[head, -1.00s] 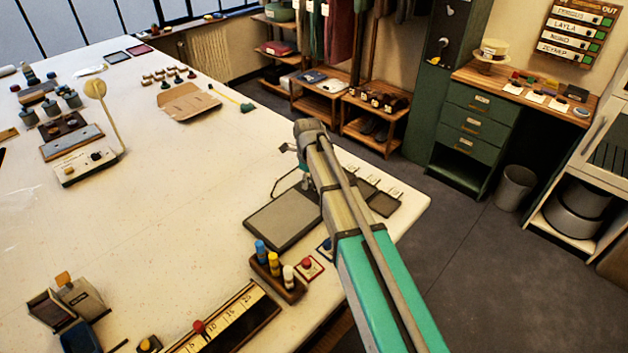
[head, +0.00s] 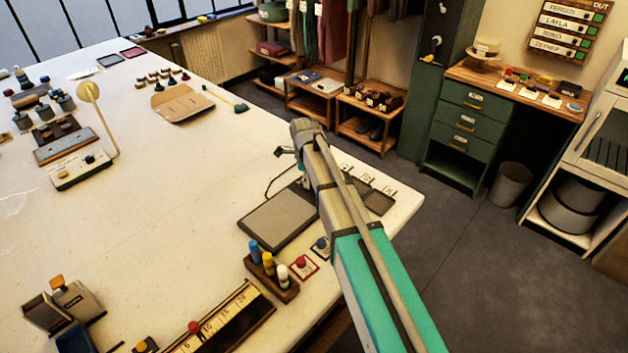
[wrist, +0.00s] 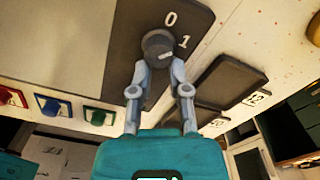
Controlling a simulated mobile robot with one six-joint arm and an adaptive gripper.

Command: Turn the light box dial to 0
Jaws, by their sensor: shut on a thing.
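The light box (head: 278,219) is a flat grey panel in a dark frame on the white table, left of my arm in the head view. Its dial (wrist: 156,41) is a round dark knob with a white mark, on a dark plate printed "0" and "1" in the wrist view. The mark sits on the knob's right side, towards the "1" rather than the "0". My gripper (wrist: 160,65) is shut on the dial, one fingertip on each side. In the head view my arm hides the dial and the fingers.
Small dark pads (wrist: 231,80) with numbered cards lie right of the dial plate. A wooden rack of coloured bottles (head: 271,277) and small coloured buttons stand in front of the light box. The table's right edge is close to my arm.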

